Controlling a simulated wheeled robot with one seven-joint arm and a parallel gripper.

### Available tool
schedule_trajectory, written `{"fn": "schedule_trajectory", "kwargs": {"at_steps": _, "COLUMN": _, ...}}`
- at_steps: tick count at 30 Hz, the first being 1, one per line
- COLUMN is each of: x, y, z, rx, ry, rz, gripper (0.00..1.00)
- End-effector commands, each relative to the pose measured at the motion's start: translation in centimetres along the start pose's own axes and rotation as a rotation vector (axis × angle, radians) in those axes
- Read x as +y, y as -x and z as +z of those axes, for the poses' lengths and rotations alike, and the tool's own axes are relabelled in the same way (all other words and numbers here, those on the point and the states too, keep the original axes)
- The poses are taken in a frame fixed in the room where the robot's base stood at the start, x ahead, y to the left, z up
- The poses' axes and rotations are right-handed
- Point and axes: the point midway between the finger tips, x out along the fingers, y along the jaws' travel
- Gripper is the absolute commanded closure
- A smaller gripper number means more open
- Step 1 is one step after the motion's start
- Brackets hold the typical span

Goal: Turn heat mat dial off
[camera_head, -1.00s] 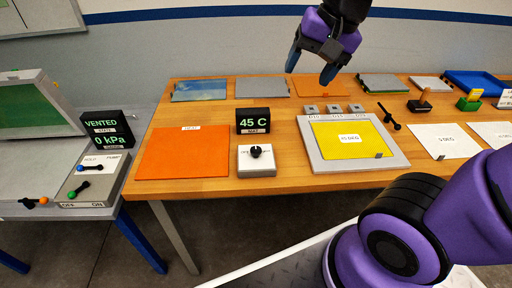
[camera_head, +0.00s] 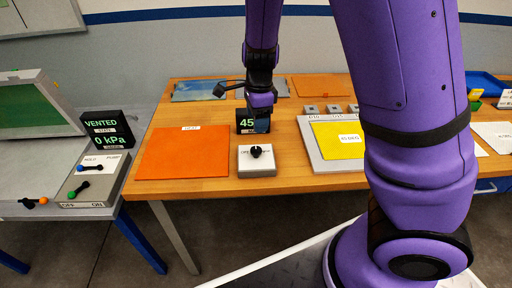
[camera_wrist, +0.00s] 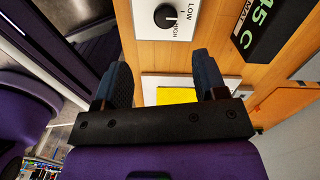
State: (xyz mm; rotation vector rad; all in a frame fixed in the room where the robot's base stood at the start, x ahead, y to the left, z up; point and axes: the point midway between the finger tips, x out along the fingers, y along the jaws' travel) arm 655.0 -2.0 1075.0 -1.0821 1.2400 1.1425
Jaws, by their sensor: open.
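The heat mat dial is a black knob (camera_head: 256,151) on a white control box (camera_head: 257,170) at the table's front edge. In the wrist view the knob (camera_wrist: 166,16) shows at the top, with LOW and HIGH marks beside it. The orange heat mat (camera_head: 184,152) lies to the left of the box. A black display (camera_head: 243,124) behind the box reads 45, partly hidden by my gripper. My gripper (camera_head: 262,114) is above and behind the dial, apart from it. In the wrist view its two fingers (camera_wrist: 165,82) are spread with nothing between them.
A grey tray (camera_head: 308,163) with a yellow sheet (camera_head: 338,146) stands to the right of the control box, partly behind my arm. Small grey blocks (camera_head: 333,109) stand behind it. A side table with a pump panel (camera_head: 95,180) is at the left.

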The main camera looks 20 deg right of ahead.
Motion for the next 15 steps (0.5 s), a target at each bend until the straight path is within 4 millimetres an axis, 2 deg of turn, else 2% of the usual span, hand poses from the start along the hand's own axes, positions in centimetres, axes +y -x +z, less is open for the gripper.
{"fn": "schedule_trajectory", "kwargs": {"at_steps": 10, "x": -0.7, "y": -2.2, "z": 0.0, "rx": 0.045, "ry": -0.083, "rz": -0.011, "gripper": 0.35}}
{"fn": "schedule_trajectory", "kwargs": {"at_steps": 15, "x": -0.7, "y": -4.8, "z": -0.2, "rx": 0.045, "ry": -0.084, "rz": -0.009, "gripper": 0.35}}
